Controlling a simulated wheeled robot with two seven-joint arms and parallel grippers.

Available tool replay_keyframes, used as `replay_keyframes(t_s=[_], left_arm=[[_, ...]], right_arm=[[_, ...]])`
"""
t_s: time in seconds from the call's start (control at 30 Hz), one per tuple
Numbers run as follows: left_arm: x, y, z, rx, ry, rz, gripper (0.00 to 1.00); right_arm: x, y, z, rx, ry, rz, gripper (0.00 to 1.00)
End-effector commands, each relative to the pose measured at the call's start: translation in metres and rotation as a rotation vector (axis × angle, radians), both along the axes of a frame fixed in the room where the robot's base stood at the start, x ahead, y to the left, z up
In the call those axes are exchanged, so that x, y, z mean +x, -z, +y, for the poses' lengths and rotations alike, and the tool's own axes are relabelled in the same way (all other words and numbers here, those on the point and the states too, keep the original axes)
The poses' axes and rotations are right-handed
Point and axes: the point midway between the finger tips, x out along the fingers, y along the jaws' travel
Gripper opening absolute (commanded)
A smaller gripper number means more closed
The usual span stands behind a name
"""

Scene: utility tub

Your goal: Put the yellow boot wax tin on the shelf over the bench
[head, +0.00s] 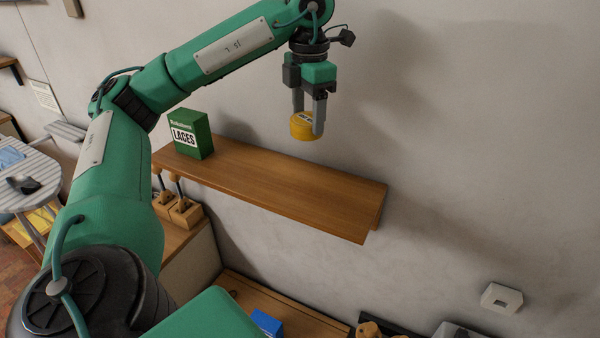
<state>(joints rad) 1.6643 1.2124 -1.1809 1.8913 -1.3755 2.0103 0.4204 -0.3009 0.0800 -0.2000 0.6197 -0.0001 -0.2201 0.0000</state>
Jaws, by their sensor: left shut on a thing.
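The yellow boot wax tin (302,129) is a small round tin in the head view. My left gripper (308,118) points down and is shut on it, with a finger on either side. The tin appears above the wooden shelf (290,192), which is fixed to the wall; a gap seems to show between them, but the exact height is hard to tell. The bench (290,312) below shows only in part at the bottom. My right gripper is not in view.
A green laces box (192,136) stands at the shelf's left end. The shelf's middle and right are bare. Wooden items (180,210) stand below its left end. A blue item (267,322) lies on the bench. A white wall plate (501,298) is at lower right.

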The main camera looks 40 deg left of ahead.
Motion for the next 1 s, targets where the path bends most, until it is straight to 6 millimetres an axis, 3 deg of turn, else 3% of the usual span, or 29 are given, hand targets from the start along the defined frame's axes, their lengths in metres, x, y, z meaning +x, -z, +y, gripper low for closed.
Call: replay_keyframes(t_s=[0.03, 0.6, 1.0], left_arm=[[0.000, 0.011, 0.000, 0.000, 0.001, 0.003, 0.35], [0.000, 0.086, 0.000, -0.001, 0.002, 0.003, 0.35], [0.000, 0.127, 0.000, 0.000, 0.003, 0.001, 0.35]], right_arm=[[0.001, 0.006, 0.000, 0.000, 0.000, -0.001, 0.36], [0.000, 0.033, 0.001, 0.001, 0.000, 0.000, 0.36], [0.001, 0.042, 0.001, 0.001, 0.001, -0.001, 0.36]])
